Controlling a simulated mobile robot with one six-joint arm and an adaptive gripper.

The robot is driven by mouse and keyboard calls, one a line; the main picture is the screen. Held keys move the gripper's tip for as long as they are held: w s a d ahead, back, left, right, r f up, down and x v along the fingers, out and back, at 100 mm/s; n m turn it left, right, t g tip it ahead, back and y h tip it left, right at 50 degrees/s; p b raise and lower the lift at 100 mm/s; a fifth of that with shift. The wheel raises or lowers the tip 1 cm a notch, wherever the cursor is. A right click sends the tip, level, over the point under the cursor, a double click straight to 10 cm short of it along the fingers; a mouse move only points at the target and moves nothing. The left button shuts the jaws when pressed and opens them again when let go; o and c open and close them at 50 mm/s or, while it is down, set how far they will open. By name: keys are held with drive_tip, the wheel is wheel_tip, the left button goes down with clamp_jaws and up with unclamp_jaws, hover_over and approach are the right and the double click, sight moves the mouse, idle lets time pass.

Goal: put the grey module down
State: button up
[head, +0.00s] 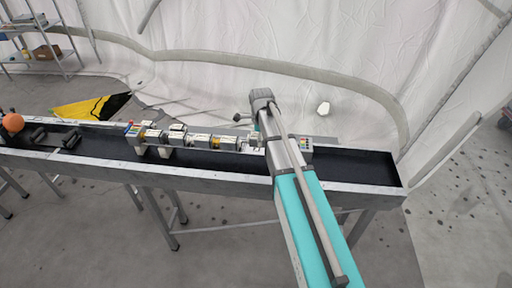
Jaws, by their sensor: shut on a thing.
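My arm crosses in front of the trough-like bench (345,178) and rises to a grey joint above it. My gripper's fingers cannot be made out; they seem hidden behind the arm. Small bits of teal and grey show just left of the arm, above the bench. A greyish module (306,145) with coloured spots shows just right of the arm, over the bench. Whether it is the grey module, and whether it rests or is held, cannot be told. A row of several small modules (176,135) runs along the bench, left of the arm.
The bench's right end is bare and dark inside, with a raised pale rim. Two dark blocks (70,141) and an orange ball (13,122) are at its left end. A yellow and black cloth (92,108) lies behind. A shelf (37,50) stands far left; white tent walls enclose the back.

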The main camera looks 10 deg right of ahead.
drive_tip(key=b, duration=0.6)
hover_over(256, 149)
drive_tip(key=f, duration=0.6)
drive_tip(key=shift+s+d+f, duration=0.1)
drive_tip(key=shift+s+f, duration=0.15)
drive_tip(key=shift+s, duration=0.1)
drive_tip(key=shift+w+f+b, duration=0.45)
drive_tip(key=shift+f+b, duration=0.25)
drive_tip(key=shift+f, duration=0.05)
drive_tip(key=shift+f+b, duration=1.2)
drive_tip(key=shift+f, duration=0.05)
drive_tip(key=shift+s+f, duration=0.1)
drive_tip(key=shift+f, duration=0.05)
drive_tip(key=o, duration=1.2)
drive_tip(key=shift+o, duration=0.2)
